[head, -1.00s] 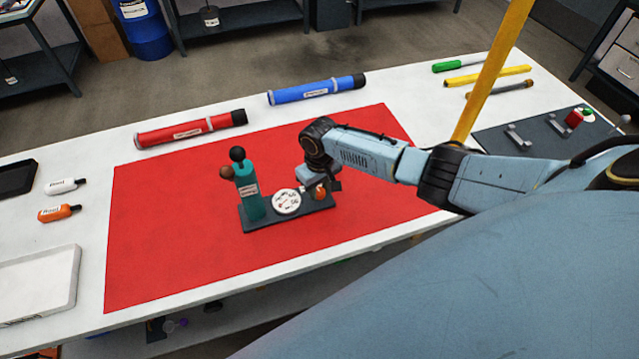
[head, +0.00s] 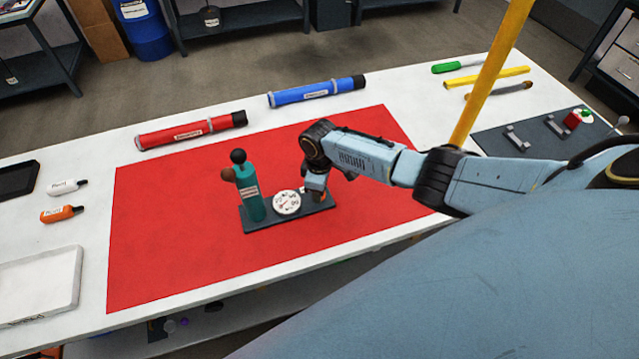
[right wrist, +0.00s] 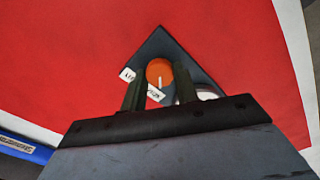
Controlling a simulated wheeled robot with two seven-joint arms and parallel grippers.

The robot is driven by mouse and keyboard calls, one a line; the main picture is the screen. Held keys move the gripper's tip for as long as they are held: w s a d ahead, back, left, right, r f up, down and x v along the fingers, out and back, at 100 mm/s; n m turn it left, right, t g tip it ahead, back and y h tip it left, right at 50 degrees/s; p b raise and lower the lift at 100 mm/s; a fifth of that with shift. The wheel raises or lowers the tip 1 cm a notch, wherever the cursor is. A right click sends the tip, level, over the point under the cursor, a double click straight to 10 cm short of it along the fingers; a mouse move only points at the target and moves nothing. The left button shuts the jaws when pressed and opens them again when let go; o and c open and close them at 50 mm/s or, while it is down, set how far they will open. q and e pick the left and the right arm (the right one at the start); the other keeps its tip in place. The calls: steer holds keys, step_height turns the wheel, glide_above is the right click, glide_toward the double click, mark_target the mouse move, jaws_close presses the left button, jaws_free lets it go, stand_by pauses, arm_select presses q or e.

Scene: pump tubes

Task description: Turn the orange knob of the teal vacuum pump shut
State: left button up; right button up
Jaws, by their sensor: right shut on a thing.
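The teal vacuum pump (head: 249,194) stands upright on a dark base plate (head: 266,222) on the red mat. A round white gauge dial (head: 287,202) sits on the plate beside it. The orange knob is at the plate's right end, mostly hidden by my gripper in the head view. In the right wrist view the orange knob (right wrist: 159,71) shows between the two fingers, with a white line on its top and a white label (right wrist: 152,91) by it. My right gripper (head: 315,195) is shut on the knob, pointing down. My left gripper is not in view.
A red tube (head: 190,131) and a blue tube (head: 316,91) lie behind the red mat (head: 170,240). A yellow post (head: 490,75) rises near my right arm. White and orange bottles and a white tray (head: 40,283) are at left. The mat around the pump is clear.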

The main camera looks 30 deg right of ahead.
stand_by(0.4)
steer(key=o, duration=1)
step_height(320, 180, up, 13)
steer(key=shift+r+p, duration=0.2)
steer(key=shift+p, duration=0.65)
